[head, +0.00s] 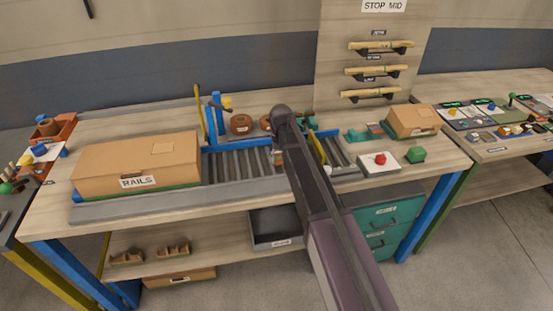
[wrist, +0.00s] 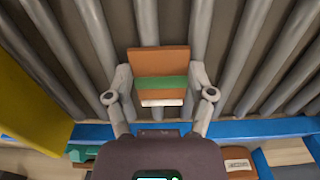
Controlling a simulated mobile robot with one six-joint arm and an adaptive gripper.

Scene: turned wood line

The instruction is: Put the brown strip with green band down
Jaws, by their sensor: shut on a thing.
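The brown strip with green band (wrist: 160,61) is between the two fingers of my gripper (wrist: 160,76) in the wrist view. Its brown face, green band and a pale lower edge show. My gripper is shut on it, with a finger at each side. The strip is over the grey rollers of the conveyor (wrist: 228,60); I cannot tell whether it touches them. In the head view my arm covers most of the gripper, and the strip cannot be made out clearly there. The conveyor (head: 232,164) shows on both sides of my arm.
A large cardboard box labelled RAILS (head: 130,170) stands left of the bare rollers. A yellow bar (head: 318,148) stands at the conveyor's right part. A blue rail (wrist: 260,127) edges the rollers.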

